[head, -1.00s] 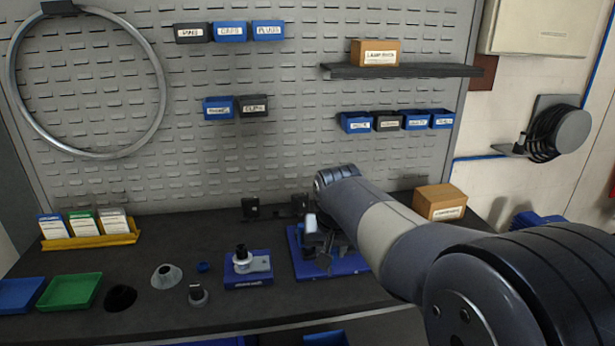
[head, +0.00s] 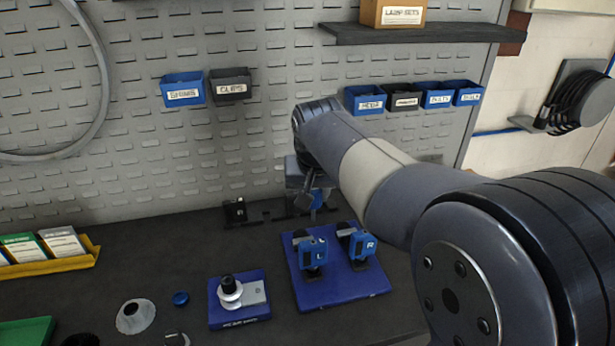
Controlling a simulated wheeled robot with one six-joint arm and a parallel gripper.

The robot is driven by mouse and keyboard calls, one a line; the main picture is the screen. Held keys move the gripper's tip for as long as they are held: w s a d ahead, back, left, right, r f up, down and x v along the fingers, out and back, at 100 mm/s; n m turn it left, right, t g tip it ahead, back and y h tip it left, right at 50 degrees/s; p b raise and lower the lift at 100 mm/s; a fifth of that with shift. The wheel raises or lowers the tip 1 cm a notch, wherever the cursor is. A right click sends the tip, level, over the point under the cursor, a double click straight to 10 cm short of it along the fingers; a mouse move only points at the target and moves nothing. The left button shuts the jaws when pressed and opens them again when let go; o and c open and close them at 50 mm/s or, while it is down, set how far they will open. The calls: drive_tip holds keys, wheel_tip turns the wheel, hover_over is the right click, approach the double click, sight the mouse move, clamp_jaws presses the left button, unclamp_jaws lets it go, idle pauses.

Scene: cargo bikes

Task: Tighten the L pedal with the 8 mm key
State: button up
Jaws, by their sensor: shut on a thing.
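The L pedal (head: 313,252) is a blue block with a white L, standing on the left of a blue tray (head: 345,288). The R pedal (head: 361,244) stands beside it on the right. My gripper (head: 312,198) is behind the tray, near the right end of a dark key rack (head: 236,213) at the back of the bench. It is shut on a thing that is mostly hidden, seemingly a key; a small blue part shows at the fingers. No size mark on it can be read. The gripper is apart from both pedals.
A blue stand (head: 240,312) with a dark-topped part is left of the tray. The pegboard (head: 250,140) rises close behind the gripper. A shelf (head: 420,33) and blue bins (head: 438,97) hang above right.

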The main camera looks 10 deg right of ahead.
sight(314, 216)
drive_tip(key=shift+f+b, duration=2.35)
drive_tip(key=shift+f, duration=0.5)
drive_tip(key=shift+s+f, duration=0.1)
drive_tip(key=shift+f, duration=0.4)
drive_tip(key=o, duration=0.4)
clamp_jaws()
